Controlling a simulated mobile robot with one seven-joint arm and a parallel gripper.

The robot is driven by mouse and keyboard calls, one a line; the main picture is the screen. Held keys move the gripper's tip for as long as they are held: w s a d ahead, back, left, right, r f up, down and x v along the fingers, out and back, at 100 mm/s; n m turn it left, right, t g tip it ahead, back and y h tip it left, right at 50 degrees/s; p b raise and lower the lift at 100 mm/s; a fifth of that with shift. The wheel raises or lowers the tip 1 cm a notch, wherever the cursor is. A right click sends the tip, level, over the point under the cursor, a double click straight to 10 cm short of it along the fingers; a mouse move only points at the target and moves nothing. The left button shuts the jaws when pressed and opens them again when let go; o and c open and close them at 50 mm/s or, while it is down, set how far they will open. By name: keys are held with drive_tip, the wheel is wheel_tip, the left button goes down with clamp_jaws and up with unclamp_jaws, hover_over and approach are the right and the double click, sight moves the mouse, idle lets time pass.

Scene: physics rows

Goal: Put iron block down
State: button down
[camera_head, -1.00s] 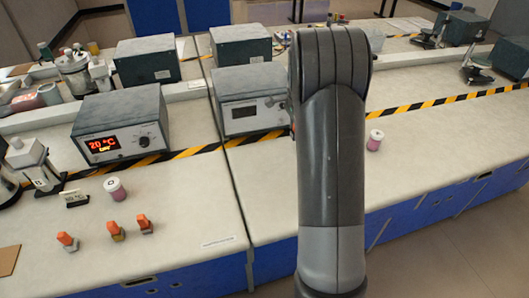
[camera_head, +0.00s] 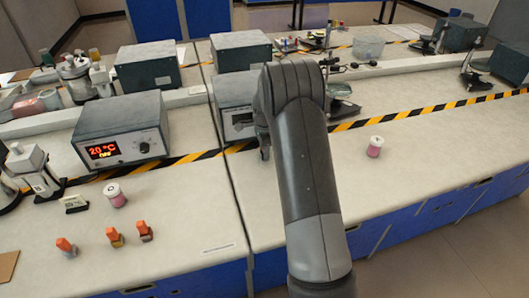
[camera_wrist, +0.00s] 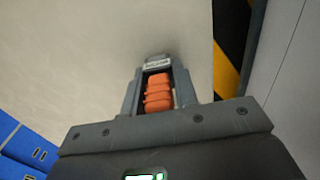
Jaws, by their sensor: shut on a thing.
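My gripper (camera_wrist: 158,84) is shut on a block with an orange ribbed grip (camera_wrist: 158,98) in the wrist view. A small pale label shows at the block's far end, too small to read; I take it for the iron block. The pale bench top (camera_wrist: 90,60) lies beyond it, and I cannot tell the gap between them. In the head view my arm hides most of the gripper and the block. Similar orange-topped blocks stand on the left bench: one at left (camera_head: 66,246), one in the middle (camera_head: 115,237) and one at right (camera_head: 144,231).
A heater box reading 20 °C (camera_head: 120,135) stands on the left bench. Another grey box (camera_head: 235,100) is partly behind my arm. A pink jar (camera_head: 375,146) stands on the right bench. Black-yellow tape (camera_head: 430,112) crosses the benches. The right bench's front is clear.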

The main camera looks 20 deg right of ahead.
drive_tip(key=shift+f, duration=0.3)
drive_tip(key=c, duration=1.1)
unclamp_jaws()
drive_tip(key=shift+f, duration=0.15)
